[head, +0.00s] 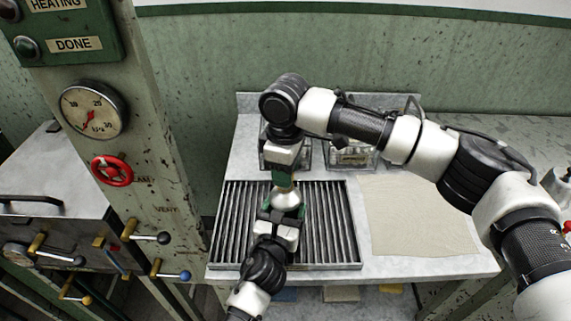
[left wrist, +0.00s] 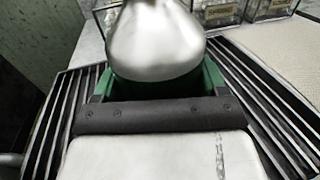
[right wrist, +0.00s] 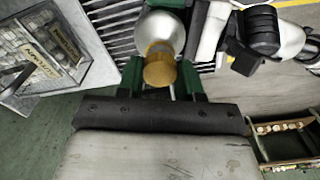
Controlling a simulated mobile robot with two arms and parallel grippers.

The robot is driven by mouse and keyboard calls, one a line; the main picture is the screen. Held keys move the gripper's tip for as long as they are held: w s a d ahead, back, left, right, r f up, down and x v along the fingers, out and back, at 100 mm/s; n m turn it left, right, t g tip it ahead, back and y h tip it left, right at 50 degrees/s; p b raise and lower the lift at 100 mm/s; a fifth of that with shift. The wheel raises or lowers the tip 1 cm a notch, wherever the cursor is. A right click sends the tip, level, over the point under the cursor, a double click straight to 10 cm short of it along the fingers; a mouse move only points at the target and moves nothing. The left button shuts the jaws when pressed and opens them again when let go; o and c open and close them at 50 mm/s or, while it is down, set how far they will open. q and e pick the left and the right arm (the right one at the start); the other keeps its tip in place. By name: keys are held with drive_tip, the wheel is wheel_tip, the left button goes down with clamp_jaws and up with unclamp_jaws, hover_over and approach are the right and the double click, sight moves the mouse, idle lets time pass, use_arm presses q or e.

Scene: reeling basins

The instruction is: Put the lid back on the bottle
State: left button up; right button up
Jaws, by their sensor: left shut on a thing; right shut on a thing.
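The silvery, round-bodied bottle (head: 286,198) is upright over the slatted drain rack. My left gripper (head: 283,208) is shut on it from the front; its silvery side fills the top of the left wrist view (left wrist: 155,45). My right gripper (head: 284,181) points down from above and is shut on the amber lid (right wrist: 160,66). In the right wrist view the lid lines up over the bottle (right wrist: 160,30). I cannot tell whether lid and bottle touch, as the gripper hides the join in the head view.
The slatted rack (head: 335,225) lies on the pale table. Labelled glass boxes (head: 352,155) stand behind it, and a cream cloth (head: 420,220) lies flat at the right. A post with a gauge (head: 92,109) and red valve wheel (head: 112,170) stands at the left.

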drive_tip(key=shift+f, duration=0.6)
idle(0.5)
use_arm(q)
drive_tip(key=c, duration=0.4)
drive_tip(key=shift+c, duration=0.2)
use_arm(e)
drive_tip(key=m, duration=0.6)
drive_tip(key=shift+a+m, duration=0.1)
drive_tip(key=shift+m, duration=0.3)
drive_tip(key=m, duration=0.6)
drive_tip(key=shift+f, duration=0.1)
drive_tip(key=m, duration=0.6)
drive_tip(key=shift+m, duration=0.4)
drive_tip(key=m, duration=1.6)
